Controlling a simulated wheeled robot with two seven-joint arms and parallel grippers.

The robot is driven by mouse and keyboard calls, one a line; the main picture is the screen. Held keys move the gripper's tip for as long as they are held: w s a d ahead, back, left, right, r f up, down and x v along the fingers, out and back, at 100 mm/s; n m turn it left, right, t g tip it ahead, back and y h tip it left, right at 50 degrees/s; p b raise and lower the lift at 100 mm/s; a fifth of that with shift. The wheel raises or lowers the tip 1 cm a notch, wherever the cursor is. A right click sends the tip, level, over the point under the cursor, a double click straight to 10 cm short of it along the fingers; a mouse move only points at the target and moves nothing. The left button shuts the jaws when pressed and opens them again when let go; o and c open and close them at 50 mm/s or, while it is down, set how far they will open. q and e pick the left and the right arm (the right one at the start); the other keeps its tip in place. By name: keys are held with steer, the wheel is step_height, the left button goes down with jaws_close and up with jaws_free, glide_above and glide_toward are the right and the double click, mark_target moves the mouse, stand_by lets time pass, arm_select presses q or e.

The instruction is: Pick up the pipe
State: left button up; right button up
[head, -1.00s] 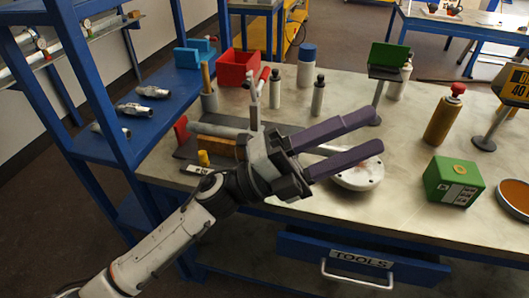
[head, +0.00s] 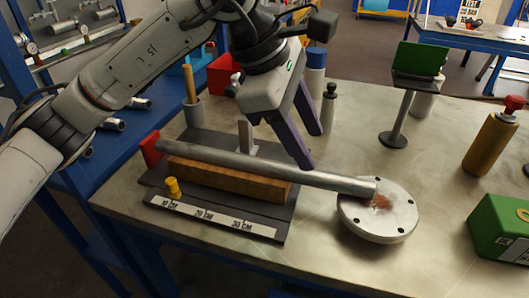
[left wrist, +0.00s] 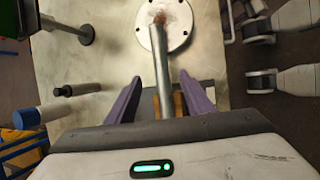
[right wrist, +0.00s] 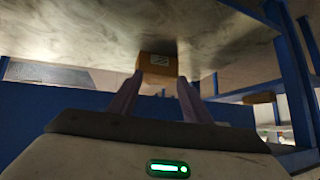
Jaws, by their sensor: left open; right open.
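The pipe (head: 270,168) is a long grey tube. It lies along a wooden block (head: 225,180) on a dark base plate (head: 268,222), and its right end reaches over the round flange (head: 360,225). My left gripper (head: 312,149) is open, pointing down above the pipe's right half. In the left wrist view the pipe (left wrist: 160,55) runs between the two spread purple fingers (left wrist: 160,77), and I see no grip on it. My right gripper (right wrist: 157,78) shows only in the right wrist view, open, with an orange-brown box (right wrist: 157,64) beyond its fingertips.
A red stop (head: 151,148) and a yellow knob (head: 173,187) are on the base plate. A pot with a wooden handle (head: 193,110), a dark bottle (head: 329,105) and a green-topped stand (head: 397,120) stand behind. A green box (head: 500,228) is at the right. The front table top is clear.

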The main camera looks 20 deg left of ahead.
mark_target(324, 174)
arm_select(q)
steer(key=x, duration=0.9)
steer(key=shift+s+a+f+b, duration=0.1)
steer(key=shift+f+b, duration=0.05)
steer(key=shift+b, duration=0.15)
steer(key=shift+d+f, duration=0.2)
steer(key=shift+f, duration=0.15)
steer(key=shift+c, duration=0.6)
jaws_close()
steer(key=shift+r, duration=0.15)
arm_select(e)
steer(key=shift+s+f+g, duration=0.3)
steer(key=shift+s+f, duration=0.5)
steer(key=shift+s, duration=0.25)
